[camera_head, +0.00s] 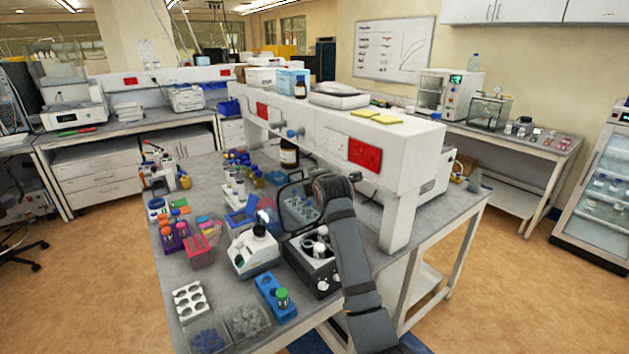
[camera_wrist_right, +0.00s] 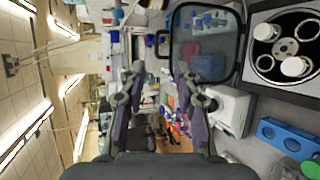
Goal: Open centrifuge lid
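The centrifuge (camera_head: 312,264) is a dark box on the front bench. Its lid (camera_head: 298,204), a clear panel in a black frame, stands raised at the back. In the right wrist view the lid (camera_wrist_right: 207,42) is at upper centre-right, and the open bowl with its rotor (camera_wrist_right: 285,47) and white-capped tubes shows at upper right. My right gripper (camera_wrist_right: 158,70) is open with nothing visible between its fingers. One finger overlaps the lid's edge in that view; I cannot tell whether they touch. In the head view my right arm hides part of the lid and centrifuge. My left gripper is not in view.
A white device (camera_head: 252,252) stands left of the centrifuge. A blue rack (camera_head: 275,298) with a green-capped tube is in front. A white shelf (camera_head: 340,140) runs behind. Tube racks and bottles crowd the bench to the left.

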